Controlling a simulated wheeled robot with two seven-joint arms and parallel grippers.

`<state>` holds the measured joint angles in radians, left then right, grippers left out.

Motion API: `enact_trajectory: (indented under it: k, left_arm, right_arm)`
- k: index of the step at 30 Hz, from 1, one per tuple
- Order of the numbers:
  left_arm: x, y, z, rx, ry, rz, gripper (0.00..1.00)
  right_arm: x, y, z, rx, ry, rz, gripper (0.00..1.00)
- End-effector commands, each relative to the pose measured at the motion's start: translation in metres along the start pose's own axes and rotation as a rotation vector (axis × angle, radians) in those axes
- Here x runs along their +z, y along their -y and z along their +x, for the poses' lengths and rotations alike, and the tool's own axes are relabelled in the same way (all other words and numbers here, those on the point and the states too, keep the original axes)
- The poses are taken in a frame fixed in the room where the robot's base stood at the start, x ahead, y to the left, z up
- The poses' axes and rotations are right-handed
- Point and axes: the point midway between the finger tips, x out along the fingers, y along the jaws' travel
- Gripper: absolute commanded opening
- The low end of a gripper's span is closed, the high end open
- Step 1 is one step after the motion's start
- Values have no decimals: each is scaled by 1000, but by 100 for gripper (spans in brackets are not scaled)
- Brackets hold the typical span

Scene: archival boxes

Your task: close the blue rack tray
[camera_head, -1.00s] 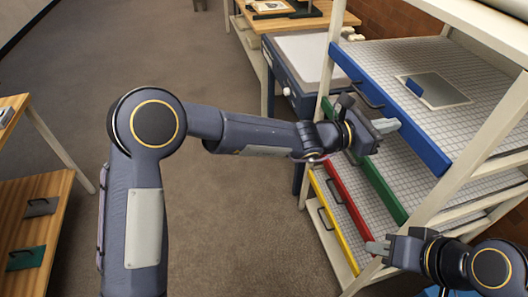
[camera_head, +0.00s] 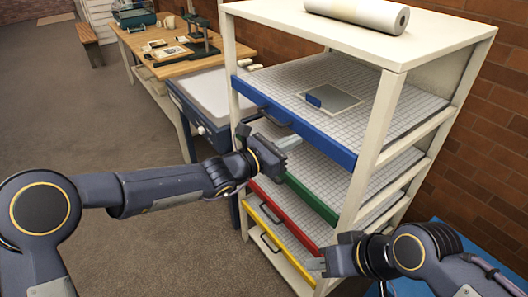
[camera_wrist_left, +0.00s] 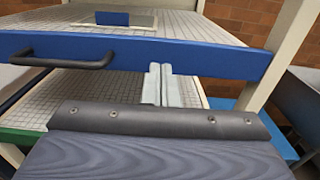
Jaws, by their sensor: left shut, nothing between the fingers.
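The blue rack tray (camera_head: 310,129) is the top tray of the white shelf rack, with a dark bar handle near the left of its front. Its blue front overlaps the left post and stands a little proud of the rack. In the left wrist view the blue front (camera_wrist_left: 215,58) spans the picture. My left gripper (camera_head: 290,143) is shut and empty, its fingertips at the lower edge of the blue front; I cannot tell whether they touch. My right gripper (camera_head: 315,266) is low by the rack's front right post; its finger opening is unclear.
A green tray (camera_head: 312,197), red tray (camera_head: 285,212) and yellow tray (camera_head: 280,243) sit below. A paper roll (camera_head: 358,13) lies on the rack's top. A flat card with a blue tab (camera_head: 330,100) lies in the blue tray. A blue-grey cabinet (camera_head: 205,110) stands to the left.

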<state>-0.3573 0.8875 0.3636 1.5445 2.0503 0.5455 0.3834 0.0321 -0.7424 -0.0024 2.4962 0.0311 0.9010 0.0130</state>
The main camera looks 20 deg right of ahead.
Motion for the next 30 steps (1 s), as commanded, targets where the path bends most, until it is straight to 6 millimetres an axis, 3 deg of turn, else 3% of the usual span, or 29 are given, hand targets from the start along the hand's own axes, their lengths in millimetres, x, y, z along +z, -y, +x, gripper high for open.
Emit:
enact_trajectory:
  k: [6, 12, 22, 26, 30]
  left_arm:
    - [-2, -5, -51, 4, -2, 1, 0]
    - [-2, -4, -88, 3, -4, 1, 0]
    - [1, -2, -107, -3, -6, 17, 0]
    - [16, 5, -132, -30, -33, 185, 0]
    - [33, 27, -194, -107, -131, 580, 0]
  right_arm:
    - [5, -4, 9, 0, 0, 0, 25]
    - [6, -6, 13, 0, 0, 0, 25]
    - [7, -6, 13, 0, 0, 0, 25]
    - [6, -5, 11, 0, 0, 0, 25]
    - [3, -3, 6, 0, 0, 0, 25]
